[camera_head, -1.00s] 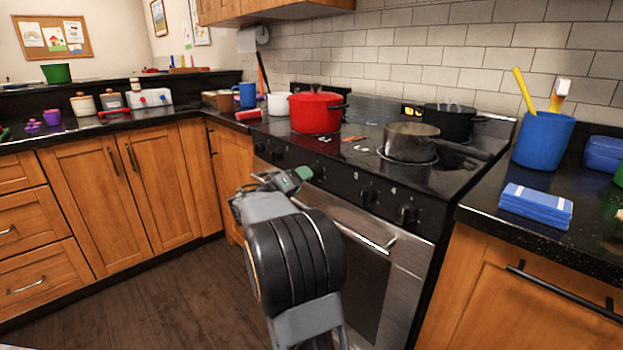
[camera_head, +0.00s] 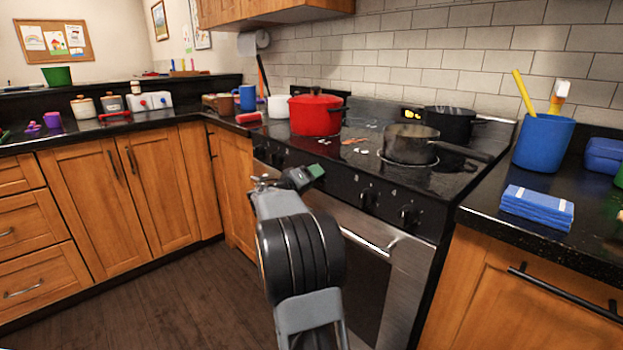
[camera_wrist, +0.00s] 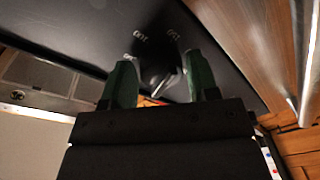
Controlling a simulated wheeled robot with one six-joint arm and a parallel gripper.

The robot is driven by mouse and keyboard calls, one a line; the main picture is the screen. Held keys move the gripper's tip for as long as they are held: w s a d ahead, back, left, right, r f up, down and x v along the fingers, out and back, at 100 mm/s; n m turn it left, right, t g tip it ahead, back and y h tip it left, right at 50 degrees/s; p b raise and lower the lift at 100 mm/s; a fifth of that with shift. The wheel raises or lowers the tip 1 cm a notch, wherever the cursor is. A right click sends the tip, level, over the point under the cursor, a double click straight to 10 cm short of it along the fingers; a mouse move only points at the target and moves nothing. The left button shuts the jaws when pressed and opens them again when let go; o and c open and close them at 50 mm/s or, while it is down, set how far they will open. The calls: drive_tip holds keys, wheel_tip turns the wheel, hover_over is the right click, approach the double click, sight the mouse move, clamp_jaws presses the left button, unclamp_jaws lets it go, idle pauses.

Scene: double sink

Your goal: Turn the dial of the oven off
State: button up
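The oven's black control panel (camera_head: 385,203) carries several black dials along its front edge, and two of them, a nearer dial (camera_head: 408,215) and a middle dial (camera_head: 368,197), show clearly. My gripper (camera_head: 302,176) is at the left part of the panel in the head view. In the wrist view a black dial (camera_wrist: 160,68) with a pale pointer lies between the two green fingers of my gripper (camera_wrist: 163,80), with white markings beside it. The fingers are apart, one on each side of the dial. I cannot tell whether either touches it.
A red pot (camera_head: 315,114), a grey saucepan (camera_head: 410,145) and a black pot (camera_head: 450,122) stand on the stovetop. The oven door handle (camera_head: 367,242) runs below the panel. The floor (camera_head: 150,290) at the left is clear.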

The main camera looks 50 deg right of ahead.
drive_tip(key=c, duration=0.6)
